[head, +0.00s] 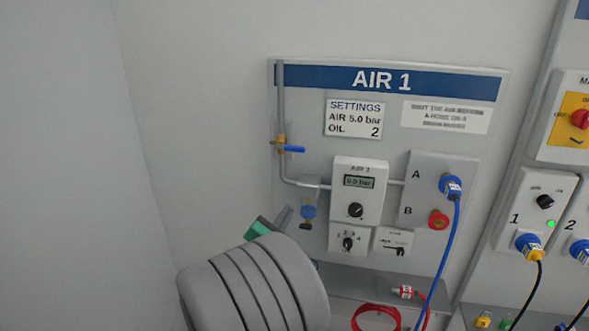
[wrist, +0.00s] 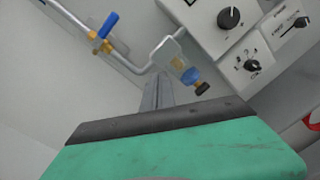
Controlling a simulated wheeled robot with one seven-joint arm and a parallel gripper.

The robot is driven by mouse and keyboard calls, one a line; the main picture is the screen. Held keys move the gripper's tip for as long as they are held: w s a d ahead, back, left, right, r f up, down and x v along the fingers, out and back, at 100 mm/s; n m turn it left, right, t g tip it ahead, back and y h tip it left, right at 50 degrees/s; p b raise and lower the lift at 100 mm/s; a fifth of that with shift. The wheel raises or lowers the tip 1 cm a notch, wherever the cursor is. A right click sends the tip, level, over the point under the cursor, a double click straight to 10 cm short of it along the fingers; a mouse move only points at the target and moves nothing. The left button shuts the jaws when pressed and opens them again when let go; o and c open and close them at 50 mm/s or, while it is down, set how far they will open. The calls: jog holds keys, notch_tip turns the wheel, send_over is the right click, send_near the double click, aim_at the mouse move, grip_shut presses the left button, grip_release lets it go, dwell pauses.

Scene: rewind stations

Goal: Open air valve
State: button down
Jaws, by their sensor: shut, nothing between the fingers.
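The air valve is a brass body (head: 281,144) on the grey vertical pipe at the left of the AIR 1 panel, with a blue lever (head: 292,149). The lever lies sideways, across the pipe. In the wrist view the blue lever (wrist: 108,25) and brass body (wrist: 97,42) show at the upper left. My gripper (head: 287,210) is shut and empty, below the valve and apart from it in the picture. In the wrist view its narrow grey fingers (wrist: 157,80) point toward the pipe. The small display (head: 359,182) seems to read 0.0 bar.
A blue-and-brass fitting (head: 308,212) hangs from the pipe, close to my fingertips. A control box (head: 357,207) with knobs and an A/B outlet plate (head: 437,195) are to the right. A blue hose (head: 447,250) hangs from A. A shelf (head: 345,285) juts out below. The wall at left is bare.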

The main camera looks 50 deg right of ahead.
aim_at(290, 149)
notch_tip(290, 149, up, 3)
jog(key=n+t+h, duration=0.1)
jog(key=n, duration=0.3)
jog(key=n+t+h, duration=0.1)
jog(key=n, duration=0.2)
jog(key=shift+w+d+r+n+t, duration=0.1)
jog(key=shift+d+r+n+t, duration=0.1)
jog(key=shift+n+t, duration=0.15)
jog(key=w+d+r+p, duration=0.4)
jog(key=d+r+p, duration=0.1)
jog(key=d, duration=0.4)
jog(key=shift+r, duration=0.7)
jog(key=shift+a+r+p, duration=0.15)
jog(key=shift+p, duration=0.2)
